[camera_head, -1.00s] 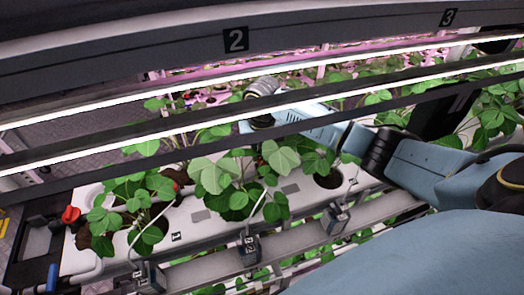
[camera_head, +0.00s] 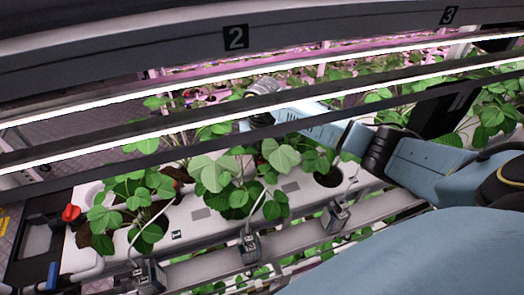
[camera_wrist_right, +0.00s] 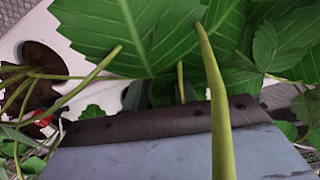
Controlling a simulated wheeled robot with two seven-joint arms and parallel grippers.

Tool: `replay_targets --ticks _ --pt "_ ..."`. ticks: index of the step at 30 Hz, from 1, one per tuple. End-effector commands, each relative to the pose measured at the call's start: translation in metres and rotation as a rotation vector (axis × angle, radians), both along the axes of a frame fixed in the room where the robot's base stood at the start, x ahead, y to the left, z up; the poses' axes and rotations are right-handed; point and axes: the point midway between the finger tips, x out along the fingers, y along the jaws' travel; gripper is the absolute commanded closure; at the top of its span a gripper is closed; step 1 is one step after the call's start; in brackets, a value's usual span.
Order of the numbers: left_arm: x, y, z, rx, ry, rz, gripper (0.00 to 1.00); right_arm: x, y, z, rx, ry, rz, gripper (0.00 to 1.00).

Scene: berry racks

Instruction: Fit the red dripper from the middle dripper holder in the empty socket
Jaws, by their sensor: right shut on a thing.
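The middle dripper holder (camera_head: 250,248) is a dark clip on the rail below the white trough (camera_head: 201,213). A pale tube (camera_head: 259,203) runs up from it into the leaves. A dark round opening (camera_head: 329,178) shows in the trough to the right. My right gripper (camera_head: 262,121) hangs over the plants, mostly hidden by a lamp bar and leaves. In the right wrist view its dark body (camera_wrist_right: 160,125) shows, with the fingertips behind a large leaf. It is shut, apparently on the red dripper, which the leaves hide. My left gripper is out of view.
Strawberry leaves (camera_head: 213,172) crowd the trough around my right gripper. Bright lamp bars (camera_head: 100,148) cross above it. A red valve (camera_head: 71,213) sits at the left end. Other holders stand at left (camera_head: 150,276) and right (camera_head: 335,216).

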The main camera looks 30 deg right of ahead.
Motion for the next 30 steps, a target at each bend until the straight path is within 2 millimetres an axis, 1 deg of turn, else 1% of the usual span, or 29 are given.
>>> replay_targets --ticks 8,17,18,21,23,29,30 --pt "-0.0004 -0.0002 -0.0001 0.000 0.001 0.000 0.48 0.0000 -0.0002 -0.0004 0.000 0.000 0.000 0.94" --pt "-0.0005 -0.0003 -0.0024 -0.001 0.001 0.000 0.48 0.0001 0.0000 -0.0080 0.000 0.000 0.000 0.94" --pt "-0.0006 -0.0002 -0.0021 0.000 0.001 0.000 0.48 0.0002 0.0000 -0.0075 0.001 -0.001 0.000 0.69" --pt "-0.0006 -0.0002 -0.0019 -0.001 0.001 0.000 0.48 0.0001 0.0000 -0.0072 0.000 -0.001 0.000 0.56" --pt "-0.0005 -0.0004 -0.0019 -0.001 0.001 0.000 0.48 0.0002 0.0000 -0.0071 0.001 -0.001 0.000 0.48" --pt "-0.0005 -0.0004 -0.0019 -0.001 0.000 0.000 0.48 0.0001 0.0000 -0.0070 0.000 -0.001 0.000 0.48" --pt "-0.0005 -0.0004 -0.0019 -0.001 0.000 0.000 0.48 0.0001 0.0000 -0.0070 0.000 0.000 0.000 0.42"
